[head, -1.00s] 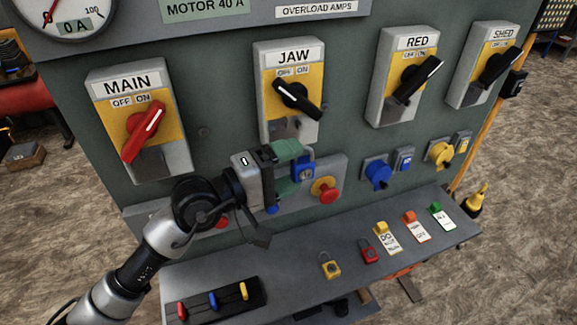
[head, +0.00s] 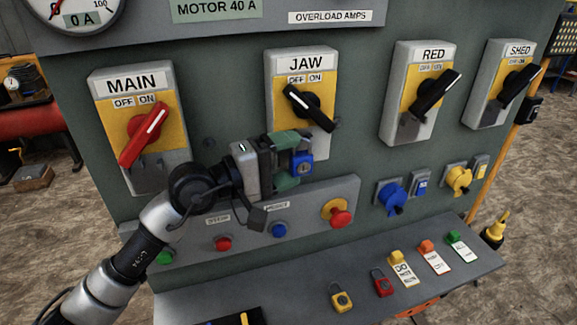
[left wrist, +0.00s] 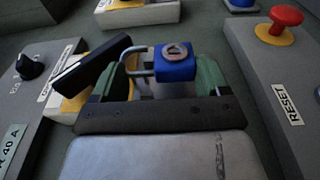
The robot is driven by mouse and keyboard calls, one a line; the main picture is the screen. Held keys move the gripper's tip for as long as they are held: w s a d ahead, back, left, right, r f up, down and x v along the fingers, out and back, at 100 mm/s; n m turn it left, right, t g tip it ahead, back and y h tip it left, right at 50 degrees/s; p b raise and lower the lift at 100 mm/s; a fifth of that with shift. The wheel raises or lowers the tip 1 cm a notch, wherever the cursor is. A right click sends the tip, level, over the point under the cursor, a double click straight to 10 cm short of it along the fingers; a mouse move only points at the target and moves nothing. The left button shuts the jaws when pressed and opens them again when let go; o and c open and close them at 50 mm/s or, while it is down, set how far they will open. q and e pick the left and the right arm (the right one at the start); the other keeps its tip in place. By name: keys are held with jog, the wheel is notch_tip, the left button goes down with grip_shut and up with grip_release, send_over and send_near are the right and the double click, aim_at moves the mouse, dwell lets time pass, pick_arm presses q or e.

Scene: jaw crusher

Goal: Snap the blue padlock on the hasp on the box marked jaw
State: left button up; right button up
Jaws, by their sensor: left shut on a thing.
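The blue padlock (head: 301,165) is between the fingers of my left gripper (head: 290,160), which is shut on it. In the left wrist view the padlock (left wrist: 175,64) shows its keyhole face, with its grey shackle pointing left towards the JAW box; I cannot tell whether the shackle is open. The box marked JAW (head: 301,82) is just above the gripper in the head view, its black handle (head: 309,107) slanting down to the right. The gripper covers the box's lower end, so its hasp is mostly hidden. The shackle does not visibly pass through it. My right gripper is not in view.
The MAIN box (head: 140,125) is left, the RED box (head: 420,95) and SHED box (head: 500,85) right. Below the gripper is a button panel with a red mushroom button (head: 341,217). A shelf (head: 300,285) holds a yellow padlock (head: 342,299), a red padlock (head: 383,284) and tags.

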pick_arm(q)
jog(key=shift+b, duration=0.5)
dwell(0.9)
jog(key=shift+b, duration=0.3)
dwell(0.6)
jog(key=shift+w+a+b, duration=0.1)
jog(key=shift+w+b, duration=0.25)
jog(key=shift+b, duration=0.3)
jog(key=shift+w+a+b, duration=0.15)
jog(key=shift+w+b, duration=0.35)
jog(key=shift+b, duration=0.1)
